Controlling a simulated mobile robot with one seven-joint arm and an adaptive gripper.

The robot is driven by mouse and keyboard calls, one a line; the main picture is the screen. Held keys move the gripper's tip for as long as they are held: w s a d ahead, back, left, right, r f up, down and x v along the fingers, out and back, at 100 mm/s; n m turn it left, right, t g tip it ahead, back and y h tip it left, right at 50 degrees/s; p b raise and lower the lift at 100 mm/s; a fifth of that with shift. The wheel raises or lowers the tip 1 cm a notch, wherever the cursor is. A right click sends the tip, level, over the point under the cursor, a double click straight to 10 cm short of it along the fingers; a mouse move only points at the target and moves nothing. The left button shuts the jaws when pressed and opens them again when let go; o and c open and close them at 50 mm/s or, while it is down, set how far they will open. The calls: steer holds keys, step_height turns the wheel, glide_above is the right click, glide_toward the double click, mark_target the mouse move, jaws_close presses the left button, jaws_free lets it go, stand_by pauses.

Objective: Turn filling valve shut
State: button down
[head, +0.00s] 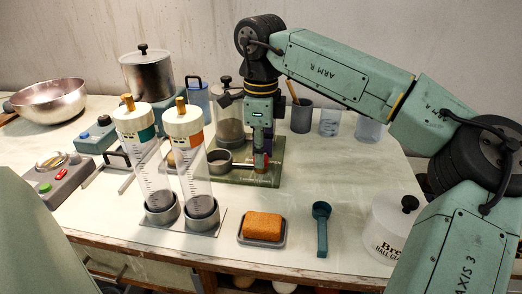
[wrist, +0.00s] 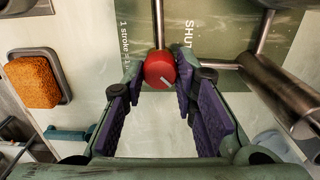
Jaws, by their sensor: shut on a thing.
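The filling valve shows as a red knob (wrist: 160,69) on a metal stem in the wrist view. It sits beside a green plate (wrist: 212,32) printed with "SHUT" and a line about strokes. My gripper (wrist: 158,80) points down, with a purple-padded finger on each side of the knob, and is shut on it. In the head view my gripper (head: 262,158) is low over the green base plate (head: 232,179), where a bit of red (head: 262,168) shows at its fingertips.
Two clear cylinders (head: 153,172) (head: 193,170) with white caps stand at the left of the plate. An orange sponge (head: 263,226), a teal scoop (head: 321,228) and a white jar (head: 391,229) are in front. Cups (head: 301,117) stand behind, right.

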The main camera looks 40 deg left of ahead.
steer(key=shift+r+n+p, duration=0.1)
steer(key=shift+n+p, duration=0.2)
steer(key=shift+n, duration=0.1)
steer(key=n+p, duration=0.1)
steer(key=n, duration=0.1)
steer(key=shift+n, duration=0.4)
steer(key=n+p, duration=0.2)
steer(key=n, duration=0.3)
steer(key=n+p, duration=0.1)
steer(key=n, duration=0.4)
steer(key=shift+n, duration=2.3)
steer(key=c, duration=1.3)
jaws_free()
